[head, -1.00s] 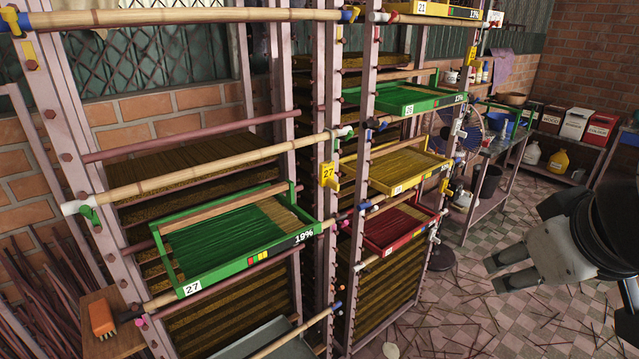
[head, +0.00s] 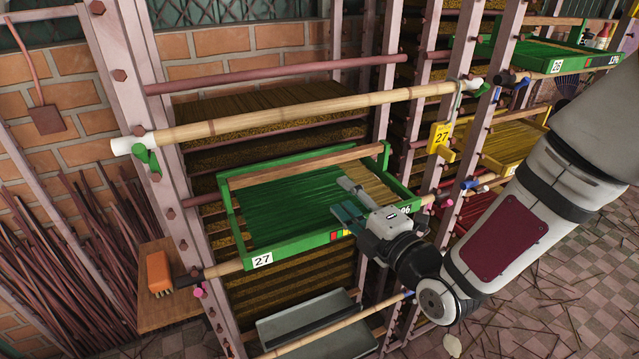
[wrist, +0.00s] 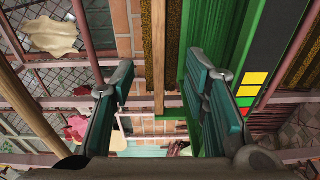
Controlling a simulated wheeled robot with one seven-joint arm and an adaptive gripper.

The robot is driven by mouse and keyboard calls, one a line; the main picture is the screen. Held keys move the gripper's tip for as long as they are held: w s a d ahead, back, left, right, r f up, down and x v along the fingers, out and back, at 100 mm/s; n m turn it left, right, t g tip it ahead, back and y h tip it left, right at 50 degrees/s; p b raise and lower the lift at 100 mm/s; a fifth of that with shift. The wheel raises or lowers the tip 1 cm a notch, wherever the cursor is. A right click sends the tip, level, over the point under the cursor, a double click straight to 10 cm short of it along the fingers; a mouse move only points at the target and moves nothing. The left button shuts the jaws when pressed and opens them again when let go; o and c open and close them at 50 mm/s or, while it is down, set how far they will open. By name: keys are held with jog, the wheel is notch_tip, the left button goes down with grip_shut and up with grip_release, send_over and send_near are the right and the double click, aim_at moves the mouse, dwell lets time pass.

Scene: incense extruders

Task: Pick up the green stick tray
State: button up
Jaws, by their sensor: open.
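The green stick tray marked 27 (head: 300,249) rests on the rack's bars in the head view, filled with green and tan sticks, with a wooden bar along its back. My gripper (head: 347,203) is open and empty at its right front part, overlapping the front wall in the picture. In the wrist view, the tray's green wall (wrist: 232,45) with yellow, red and green squares runs behind the right finger. The fingers (wrist: 165,105) are apart, with nothing held between them. Whether a finger touches the tray, I cannot tell. Another green tray (head: 520,55) sits higher at right.
A bamboo pole (head: 290,112) crosses above the tray. Rack posts (head: 145,130) stand on both sides. A yellow tag marked 27 (head: 440,137) hangs at right. A grey tray (head: 310,322) is below. An orange brush (head: 158,272) lies on a wooden shelf at left.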

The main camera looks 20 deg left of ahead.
aim_at(314, 166)
jog(key=shift+w+a+f+b, duration=0.2)
jog(key=shift+a+f+b, duration=0.1)
jog(key=shift+f, duration=0.05)
jog(key=shift+w+f, duration=0.1)
jog(key=x, duration=0.8)
jog(key=shift+p, duration=0.3)
jog(key=x, duration=0.2)
jog(key=r+x, duration=0.1)
jog(key=x, duration=0.1)
jog(key=shift+w+a+p, duration=0.2)
jog(key=shift+w+p, duration=0.05)
jog(key=shift+p, duration=0.15)
jog(key=shift+w+a, duration=0.25)
jog(key=shift+a, duration=0.15)
grip_shut()
